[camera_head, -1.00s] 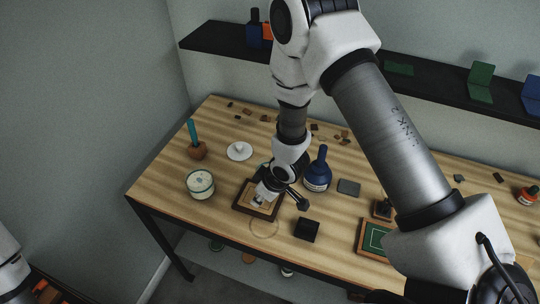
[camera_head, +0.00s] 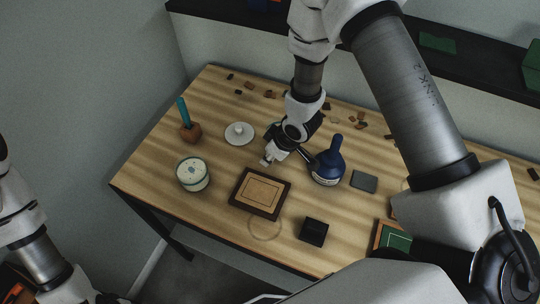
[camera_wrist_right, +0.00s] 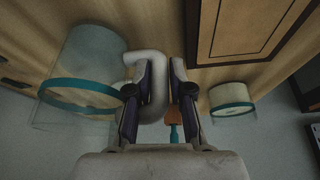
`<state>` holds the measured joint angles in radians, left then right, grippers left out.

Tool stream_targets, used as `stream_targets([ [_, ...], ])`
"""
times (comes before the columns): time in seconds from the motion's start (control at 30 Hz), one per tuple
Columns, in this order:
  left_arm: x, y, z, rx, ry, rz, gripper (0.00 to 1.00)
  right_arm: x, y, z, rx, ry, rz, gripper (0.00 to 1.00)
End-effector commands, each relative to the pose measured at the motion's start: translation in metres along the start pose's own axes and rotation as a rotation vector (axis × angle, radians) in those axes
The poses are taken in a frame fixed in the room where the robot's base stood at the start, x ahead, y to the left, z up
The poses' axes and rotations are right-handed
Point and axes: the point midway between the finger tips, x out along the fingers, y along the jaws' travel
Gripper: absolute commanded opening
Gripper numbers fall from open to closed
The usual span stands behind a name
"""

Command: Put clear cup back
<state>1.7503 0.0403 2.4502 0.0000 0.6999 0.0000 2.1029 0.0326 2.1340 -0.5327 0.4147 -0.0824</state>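The clear cup (camera_wrist_right: 80,85) with a teal band shows at the left of the right wrist view. Its pale curved handle (camera_wrist_right: 158,85) lies between the two fingers of my right gripper (camera_wrist_right: 162,88), which is shut on it. In the head view my right gripper (camera_head: 267,160) is just behind the framed wooden tray (camera_head: 247,204); I cannot make out the cup there, as the gripper and wrist cover that area. A thin ring outline (camera_head: 264,238) lies on the table in front of the tray. My left arm shows at lower left, but its gripper is out of view.
A blue bottle (camera_head: 327,165) stands close to the right of my right gripper. A black block (camera_head: 314,231) sits near the front edge.

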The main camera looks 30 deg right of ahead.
Motion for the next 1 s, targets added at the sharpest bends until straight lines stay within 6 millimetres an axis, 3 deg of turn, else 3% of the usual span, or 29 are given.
stream_targets([
  [0.03,0.0,0.0,0.0,0.0,0.0,0.0,0.4,0.0,0.0,0.0,0.0,0.0,0.0,0.31],
  [0.07,0.0,0.0,0.0,0.0,0.0,0.0,0.4,0.0,0.0,0.0,0.0,0.0,0.0,0.42],
  [0.1,0.0,0.0,0.0,0.001,0.0,0.0,0.4,0.0,0.0,0.0,0.0,0.0,0.0,0.46],
  [0.47,0.002,0.0,0.0,0.0,0.0,0.0,0.4,-0.005,0.001,0.0,0.001,0.0,0.001,0.46],
  [0.57,0.009,0.0,0.0,0.0,0.0,0.0,0.4,-0.019,0.001,0.0,0.001,0.003,0.002,0.46],
  [0.9,0.024,0.0,0.0,0.0,0.0,0.0,0.4,-0.103,0.0,-0.001,0.001,0.005,0.001,0.46],
  [1.0,0.024,0.0,0.0,0.0,0.0,0.0,0.4,-0.116,0.0,-0.001,0.001,0.002,0.001,0.46],
])
